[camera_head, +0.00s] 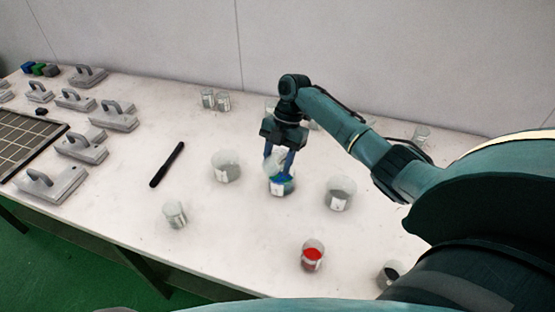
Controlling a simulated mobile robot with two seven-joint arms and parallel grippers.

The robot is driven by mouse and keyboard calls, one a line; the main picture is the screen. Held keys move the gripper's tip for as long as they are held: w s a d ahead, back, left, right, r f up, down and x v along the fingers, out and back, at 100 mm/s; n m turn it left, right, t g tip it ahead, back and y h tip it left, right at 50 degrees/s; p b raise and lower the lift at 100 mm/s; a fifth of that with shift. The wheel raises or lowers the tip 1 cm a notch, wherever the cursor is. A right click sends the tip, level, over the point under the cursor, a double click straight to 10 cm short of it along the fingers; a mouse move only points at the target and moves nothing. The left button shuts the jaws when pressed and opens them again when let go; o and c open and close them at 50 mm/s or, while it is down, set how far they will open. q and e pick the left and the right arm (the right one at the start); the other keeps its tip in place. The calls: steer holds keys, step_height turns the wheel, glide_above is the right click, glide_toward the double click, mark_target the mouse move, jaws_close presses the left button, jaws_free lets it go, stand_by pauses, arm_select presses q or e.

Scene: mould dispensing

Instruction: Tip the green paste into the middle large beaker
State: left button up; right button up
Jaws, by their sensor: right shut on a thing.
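The middle large beaker (281,190) stands upright on the table between two other large beakers, with a label on its front. Blue and green colour shows in or behind its clear wall. My right gripper (278,166) is directly above it, pointing down, shut on a small clear beaker (271,163) that looks tilted at the large beaker's mouth. The fingers and the glass overlap, so I cannot tell how much green paste is in either one. My left gripper is not in view.
A large beaker stands at left (226,168) and another at right (340,194). A red-filled small beaker (312,256), a dark-filled one (389,273) and a pale one (175,215) stand nearer. A black stick (167,165) and several grey handled blocks (52,184) lie left.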

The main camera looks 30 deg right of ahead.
mark_target(278, 153)
steer(key=shift+r, duration=0.1)
steer(key=shift+r, duration=1.95)
steer(key=t+h, duration=0.1)
steer(key=h, duration=0.1)
steer(key=r+t+h, duration=0.1)
steer(key=h, duration=0.2)
steer(key=shift+t, duration=0.3)
steer(key=h, duration=0.1)
steer(key=t+h, duration=0.1)
steer(key=h, duration=0.1)
steer(key=t+h, duration=0.1)
steer(key=shift+a+r, duration=0.1)
steer(key=shift+r, duration=0.15)
steer(key=t+h, duration=0.2)
steer(key=h, duration=0.1)
steer(key=t+h, duration=0.1)
steer(key=h, duration=0.1)
steer(key=shift+r, duration=0.3)
steer(key=t+h, duration=0.1)
steer(key=h, duration=0.1)
steer(key=t+h, duration=0.1)
steer(key=h, duration=0.1)
steer(key=shift+r, duration=0.4)
